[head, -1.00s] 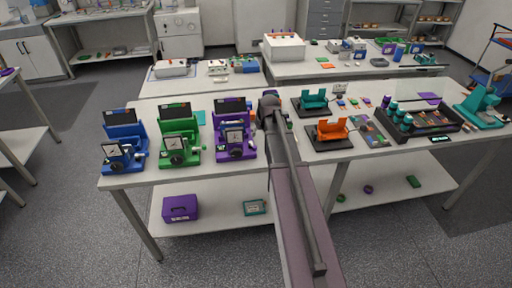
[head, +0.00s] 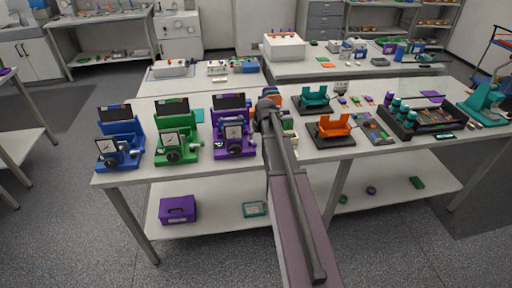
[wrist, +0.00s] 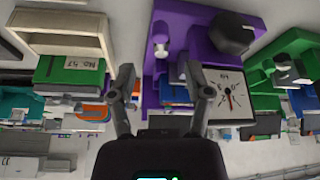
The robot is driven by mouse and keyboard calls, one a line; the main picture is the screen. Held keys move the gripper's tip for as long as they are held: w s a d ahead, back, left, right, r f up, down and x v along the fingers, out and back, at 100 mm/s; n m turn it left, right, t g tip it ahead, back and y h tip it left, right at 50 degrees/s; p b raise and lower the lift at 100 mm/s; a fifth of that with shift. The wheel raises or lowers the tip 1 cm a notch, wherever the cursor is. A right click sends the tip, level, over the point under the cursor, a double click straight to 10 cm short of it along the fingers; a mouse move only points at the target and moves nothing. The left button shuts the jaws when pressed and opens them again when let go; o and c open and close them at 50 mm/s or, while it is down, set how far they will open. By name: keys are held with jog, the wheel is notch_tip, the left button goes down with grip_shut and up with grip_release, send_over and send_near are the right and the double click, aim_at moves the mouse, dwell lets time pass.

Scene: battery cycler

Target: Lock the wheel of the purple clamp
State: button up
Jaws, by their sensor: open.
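The purple clamp (head: 233,121) stands upright on the near table, at the right end of a row of three clamps. It has a square white dial, a dark screen at the back and a dark wheel (head: 235,147) low at its front. In the wrist view the purple clamp (wrist: 178,60) appears upside down, with the dark wheel (wrist: 232,33) at upper right and the dial (wrist: 228,95) below it. My gripper (wrist: 165,78) is open and empty, its fingers apart in front of the clamp's purple body, left of the wheel. In the head view my arm hides the gripper.
A green clamp (head: 174,135) and a blue clamp (head: 120,141) stand left of the purple one. Orange (head: 333,126) and teal (head: 314,98) cradles on black bases stand right of my arm. A green box (wrist: 70,70) shows at left in the wrist view.

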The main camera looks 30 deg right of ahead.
aim_at(255, 143)
jog(key=shift+b+x, duration=2.95)
jog(key=shift+x, duration=0.5)
grip_shut()
